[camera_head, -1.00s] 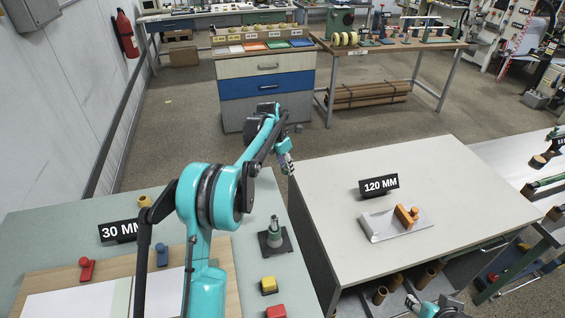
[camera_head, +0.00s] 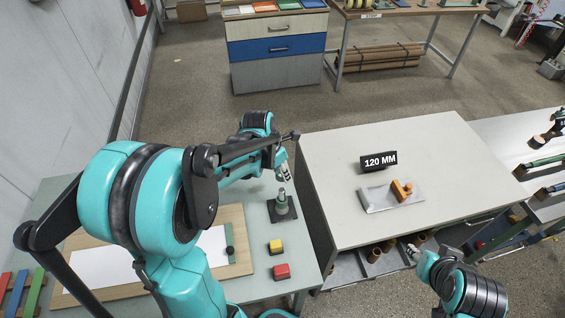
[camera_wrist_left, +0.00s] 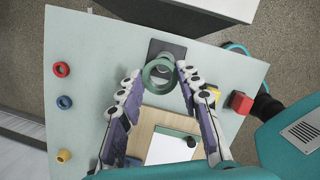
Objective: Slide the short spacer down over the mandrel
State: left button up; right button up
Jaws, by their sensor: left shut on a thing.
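My left gripper (camera_head: 285,172) is just above the mandrel's tip, pointing down. In the left wrist view, a green ring, the short spacer (camera_wrist_left: 152,85), sits between the fingertips of my left gripper (camera_wrist_left: 159,73). The dark base (camera_wrist_left: 178,48) shows behind the ring. I cannot tell whether the ring encircles the tip. My right gripper (camera_head: 412,250) is low beside the right table, too small to read.
A yellow block (camera_head: 275,246) and a red block (camera_head: 281,271) lie in front of the mandrel. A wooden board with white paper (camera_head: 105,268) is to the left. The right table (camera_head: 430,150) holds a 120 MM sign (camera_head: 379,161) and a metal plate with an orange-handled tool.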

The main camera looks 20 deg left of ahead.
dwell(0.3)
pick_arm(q)
jog(key=b, duration=0.5)
send_over(281, 190)
jog(key=shift+f, duration=2.9)
jog(key=shift+f+b, duration=1.95)
jog(key=shift+f, duration=0.05)
jog(key=o, duration=1.2)
jog(key=shift+c, duration=0.2)
jog(key=v, duration=1.2)
jog(key=shift+s, duration=0.15)
